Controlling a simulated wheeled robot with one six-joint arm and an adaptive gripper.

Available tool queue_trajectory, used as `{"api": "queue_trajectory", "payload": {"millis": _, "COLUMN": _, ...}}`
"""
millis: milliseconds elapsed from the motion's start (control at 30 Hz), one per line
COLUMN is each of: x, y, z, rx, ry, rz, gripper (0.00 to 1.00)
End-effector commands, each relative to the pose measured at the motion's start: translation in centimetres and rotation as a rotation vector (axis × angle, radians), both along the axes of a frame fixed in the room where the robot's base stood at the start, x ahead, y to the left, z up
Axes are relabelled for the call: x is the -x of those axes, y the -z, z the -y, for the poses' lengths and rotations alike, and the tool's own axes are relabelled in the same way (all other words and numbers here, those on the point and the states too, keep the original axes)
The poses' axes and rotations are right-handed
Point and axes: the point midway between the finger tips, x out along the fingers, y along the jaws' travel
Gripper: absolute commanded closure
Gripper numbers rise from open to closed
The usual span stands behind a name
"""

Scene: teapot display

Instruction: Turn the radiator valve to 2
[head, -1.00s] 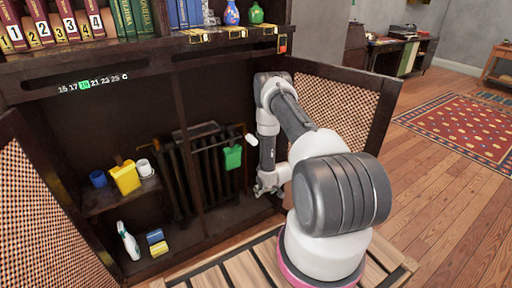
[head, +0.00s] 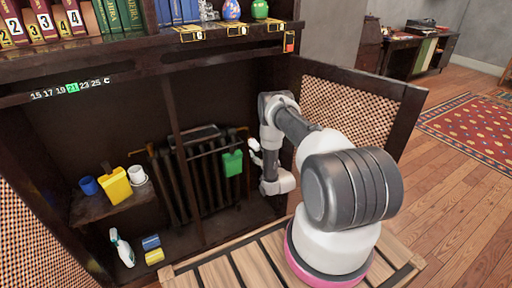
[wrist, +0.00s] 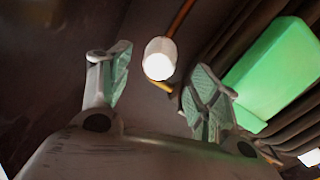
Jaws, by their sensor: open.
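The white radiator valve knob (wrist: 160,58) shows in the wrist view on a thin copper-coloured pipe, beyond and between my fingertips. I see no number on it. My gripper (wrist: 161,82) is open, with a finger to each side of the knob and no clear contact. In the head view my gripper (head: 256,152) is at the radiator's right end, and I cannot clearly separate the knob from it. The dark radiator (head: 207,198) stands in the cabinet. A green container (head: 232,163) hangs on its front, close left of my gripper.
The cabinet's upright post (head: 180,150) crosses in front of the radiator. The right door (head: 345,110) stands open behind my arm. A small shelf (head: 92,210) holds a yellow container and cups. A temperature strip (head: 72,89) has 21 lit green.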

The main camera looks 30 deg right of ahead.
Motion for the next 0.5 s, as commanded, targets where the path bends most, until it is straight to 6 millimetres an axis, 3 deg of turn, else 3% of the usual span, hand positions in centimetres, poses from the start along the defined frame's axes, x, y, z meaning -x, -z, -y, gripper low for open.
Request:
{"api": "queue_trajectory", "payload": {"millis": 233, "x": -4.0, "y": 0.0, "z": 0.1, "rx": -0.001, "ry": -0.001, "rz": 0.001, "gripper": 0.38}}
{"api": "queue_trajectory", "payload": {"millis": 500, "x": -5.3, "y": 0.1, "z": 0.2, "rx": -0.002, "ry": 0.000, "rz": -0.003, "gripper": 0.38}}
